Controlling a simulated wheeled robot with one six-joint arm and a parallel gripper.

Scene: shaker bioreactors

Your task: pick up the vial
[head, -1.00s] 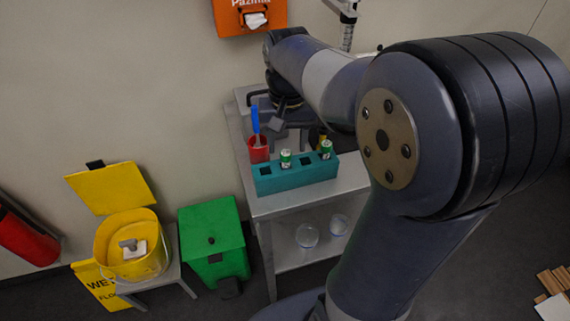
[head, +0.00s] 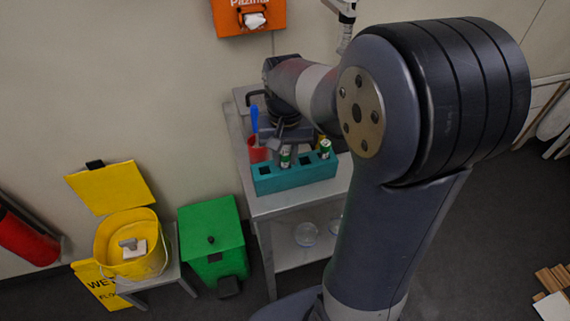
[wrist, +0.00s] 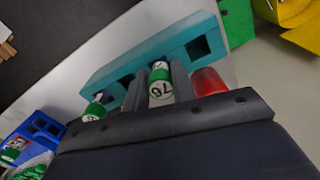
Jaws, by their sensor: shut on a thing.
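A vial with a green and white label (wrist: 160,82) stands in the teal rack (wrist: 185,30). In the wrist view my gripper (wrist: 163,80) has one finger on each side of this vial and is shut on it. The same vial also shows in the head view (head: 285,158), in the rack (head: 295,178) just in front of my gripper (head: 287,148). A second green and white vial (head: 325,148) stands in the rack's right part. It also shows in the wrist view (wrist: 95,110). How deep the held vial sits is hidden.
A red cup (head: 257,152) with a blue-handled tool (head: 254,120) stands just behind the rack's left end. A blue rack (wrist: 40,128) lies beyond the second vial in the wrist view. A green bin (head: 213,240) and yellow bucket (head: 130,250) stand left of the table.

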